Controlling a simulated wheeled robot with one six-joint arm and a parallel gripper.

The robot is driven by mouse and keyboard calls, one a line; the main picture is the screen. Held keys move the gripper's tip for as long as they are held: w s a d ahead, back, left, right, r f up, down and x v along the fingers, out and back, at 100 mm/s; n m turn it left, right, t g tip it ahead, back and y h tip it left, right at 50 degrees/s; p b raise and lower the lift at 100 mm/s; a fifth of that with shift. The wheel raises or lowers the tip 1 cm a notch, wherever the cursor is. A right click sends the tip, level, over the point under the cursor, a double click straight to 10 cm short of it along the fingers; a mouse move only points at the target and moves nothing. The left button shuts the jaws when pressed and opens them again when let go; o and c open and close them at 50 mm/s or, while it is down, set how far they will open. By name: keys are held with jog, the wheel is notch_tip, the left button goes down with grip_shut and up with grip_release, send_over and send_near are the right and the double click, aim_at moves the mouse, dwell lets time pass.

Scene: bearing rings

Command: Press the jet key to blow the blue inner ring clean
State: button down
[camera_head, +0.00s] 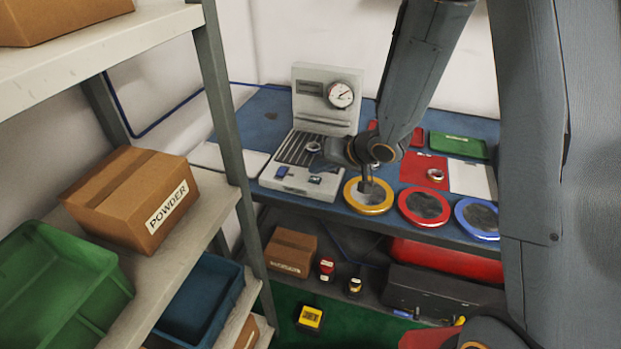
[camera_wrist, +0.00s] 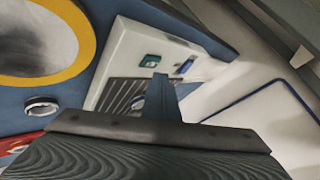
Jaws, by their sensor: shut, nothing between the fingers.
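The grey-white machine (camera_head: 300,185) with a round gauge stands on the blue bench. A small ring (camera_head: 313,147), taken as the inner ring, lies on its dark slatted grille; the ring also shows in the wrist view (camera_wrist: 138,102), partly beside my finger, looking bluish. I cannot tell by label which is the jet key. My gripper (camera_wrist: 160,77) is shut and empty, above the machine between grille and front panel. Whether it touches anything cannot be told.
Yellow (camera_head: 368,208), red (camera_head: 424,221) and blue (camera_head: 478,235) rimmed round dishes line the bench front, right of the machine. Another ring (camera_head: 435,175) lies on a red sheet. A green tray (camera_head: 459,146) is behind. A shelf post (camera_head: 222,120) stands at left.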

aim_at(319, 181)
jog(key=shift+f, duration=0.15)
dwell(0.4)
jog(key=shift+s+f, duration=0.15)
jog(key=shift+f, duration=0.15)
jog(key=shift+f, duration=0.3)
dwell(0.8)
jog(key=shift+r, duration=0.1)
jog(key=shift+r+p, duration=0.65)
jog(key=shift+p, duration=0.35)
notch_tip(319, 181, up, 5)
jog(key=p, duration=0.5)
jog(key=shift+p, duration=0.35)
